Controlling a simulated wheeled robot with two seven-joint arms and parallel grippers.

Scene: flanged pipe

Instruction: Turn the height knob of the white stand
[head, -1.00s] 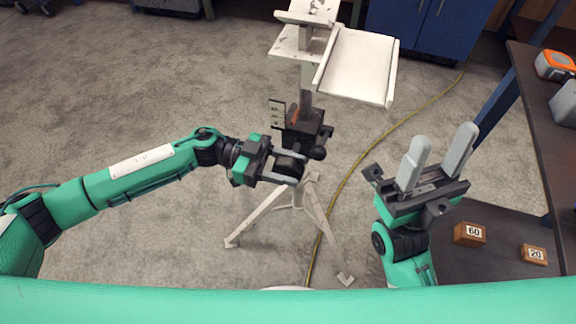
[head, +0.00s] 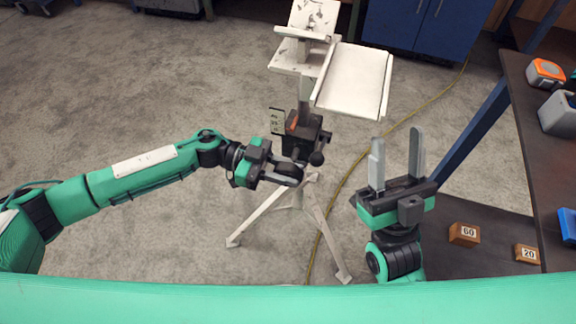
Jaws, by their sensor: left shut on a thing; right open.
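The white stand (head: 352,78) stands on three splayed legs on the floor, with a flat tray and a raised bracket on top. A black clamp block (head: 301,131) sits on its post, with a small scale plate (head: 277,121) beside it and a dark ball-ended lever at its right. My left gripper (head: 290,174) is shut on the black height knob (head: 288,170) just below the block; the fingers partly hide the knob. My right gripper (head: 396,165) is open and empty, fingers pointing up, to the right of the stand and apart from it.
A dark table (head: 520,110) at the right holds an orange device (head: 545,73) and a grey bin. Blocks marked 60 (head: 464,234) and 20 (head: 527,254) lie on a lower dark surface. A yellow cable (head: 353,170) runs along the floor. The left floor is clear.

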